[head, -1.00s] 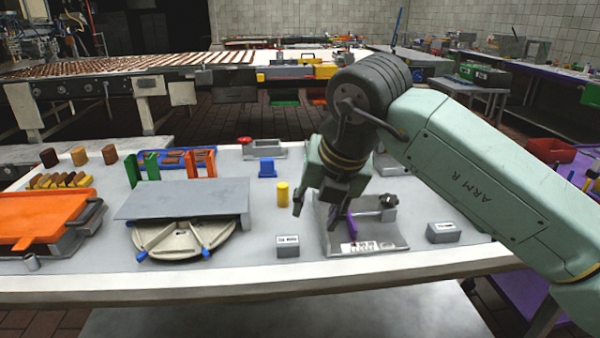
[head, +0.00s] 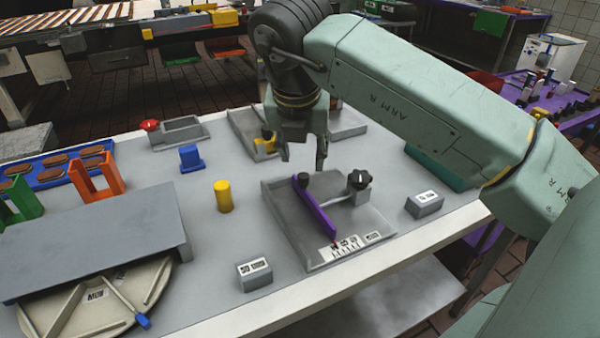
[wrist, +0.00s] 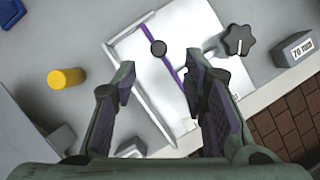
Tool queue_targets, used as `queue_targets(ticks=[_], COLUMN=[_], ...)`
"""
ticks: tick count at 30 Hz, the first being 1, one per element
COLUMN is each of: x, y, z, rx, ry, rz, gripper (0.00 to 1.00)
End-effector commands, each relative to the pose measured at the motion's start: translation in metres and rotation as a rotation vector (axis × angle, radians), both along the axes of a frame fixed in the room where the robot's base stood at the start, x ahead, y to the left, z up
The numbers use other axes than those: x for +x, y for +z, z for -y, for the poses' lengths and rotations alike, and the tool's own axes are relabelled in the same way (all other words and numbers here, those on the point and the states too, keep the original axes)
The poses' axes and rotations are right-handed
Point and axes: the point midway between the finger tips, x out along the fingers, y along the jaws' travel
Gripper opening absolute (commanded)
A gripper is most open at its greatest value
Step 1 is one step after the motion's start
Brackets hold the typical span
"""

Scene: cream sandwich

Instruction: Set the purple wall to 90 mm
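The purple wall (head: 318,212) stands in a grey tray fixture (head: 277,215), with a round black knob (head: 303,178) at its far end. A black star knob (head: 360,179) sits to its right on a rod. A printed scale (head: 350,247) lies at the wall's near end; its reading is too small to tell. My gripper (head: 303,160) is open and empty above the far part of the fixture. In the wrist view, the purple wall (wrist: 174,70) and its round knob (wrist: 158,48) show beyond and between the spread fingers (wrist: 162,82); the star knob (wrist: 238,41) is right of them.
A yellow cylinder (head: 223,196) and a blue block (head: 191,159) stand left of the fixture. One label block (head: 253,274) stands at front left, another (head: 425,204) at right, reading "70 mm" in the wrist view (wrist: 293,50). A grey raised plate (head: 90,240) is further left.

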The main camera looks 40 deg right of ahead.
Motion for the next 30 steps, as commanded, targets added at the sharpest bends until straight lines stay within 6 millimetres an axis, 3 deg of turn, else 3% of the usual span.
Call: queue_targets(ticks=[3, 12, 24, 30], x=[0.007, 0.018, 0.020, 0.020], y=[-0.028, -0.064, -0.069, -0.069], z=[0.006, 0.018, 0.020, 0.020], rx=[0.003, 0.002, 0.002, 0.002], ry=[0.002, 0.002, 0.002, 0.002], rz=[-0.001, 0.000, 0.000, 0.000], gripper=[0.40, 0.40, 0.39, 0.26])
